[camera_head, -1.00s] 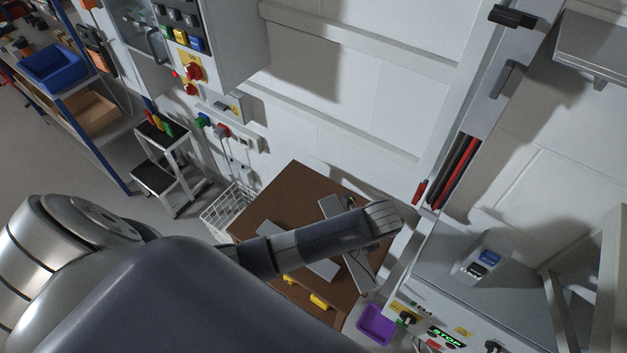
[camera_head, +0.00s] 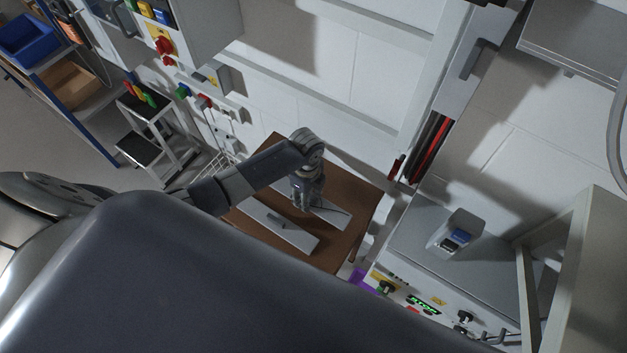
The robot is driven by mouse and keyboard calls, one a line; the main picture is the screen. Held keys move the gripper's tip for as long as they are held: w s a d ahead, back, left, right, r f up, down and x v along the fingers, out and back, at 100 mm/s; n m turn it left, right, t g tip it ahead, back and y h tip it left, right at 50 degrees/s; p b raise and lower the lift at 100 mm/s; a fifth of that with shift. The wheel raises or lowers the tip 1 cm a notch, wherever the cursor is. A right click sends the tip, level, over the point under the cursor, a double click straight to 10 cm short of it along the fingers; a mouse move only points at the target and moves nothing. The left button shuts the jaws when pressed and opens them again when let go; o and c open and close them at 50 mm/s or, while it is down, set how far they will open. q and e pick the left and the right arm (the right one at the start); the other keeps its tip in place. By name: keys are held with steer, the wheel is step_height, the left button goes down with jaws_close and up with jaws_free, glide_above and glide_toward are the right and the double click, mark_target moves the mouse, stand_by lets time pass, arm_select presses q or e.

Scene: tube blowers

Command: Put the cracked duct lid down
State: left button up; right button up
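My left gripper (camera_head: 308,203) points down over the brown table (camera_head: 352,240), at the back end of a flat grey lid (camera_head: 330,213). A thin dark line shows near this lid's right end, perhaps the crack. The lid looks flat on or very close to the tabletop; the gripper and wrist hide its back end. The fingers are too small and dark to show whether they are shut on it. A second grey lid (camera_head: 290,234) with a small dark handle lies to its left, apart from it. My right gripper is not in view.
A white wire basket (camera_head: 217,168) stands behind the table's left side. A purple bin (camera_head: 362,281) and a grey control cabinet (camera_head: 455,262) with a green display are at the right. A small step stool (camera_head: 150,135) stands at the left. The table's right part is bare.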

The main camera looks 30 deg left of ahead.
arm_select(q)
steer(key=w, duration=0.1)
steer(key=w+b, duration=0.1)
steer(key=w, duration=0.1)
steer(key=w+f, duration=0.1)
steer(key=w, duration=0.1)
steer(key=shift+a+b, duration=0.3)
steer(key=shift+b, duration=0.1)
steer(key=shift+w+r, duration=0.1)
steer(key=shift+w, duration=0.1)
steer(key=shift+w+b, duration=0.25)
steer(key=shift+b, duration=0.15)
steer(key=f+b, duration=0.3)
steer(key=b, duration=0.1)
steer(key=shift+w+f, duration=0.1)
steer(key=shift+w, duration=0.1)
steer(key=shift+f, duration=0.15)
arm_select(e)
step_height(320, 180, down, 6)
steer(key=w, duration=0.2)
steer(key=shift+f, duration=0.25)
arm_select(q)
steer(key=shift+a, duration=0.1)
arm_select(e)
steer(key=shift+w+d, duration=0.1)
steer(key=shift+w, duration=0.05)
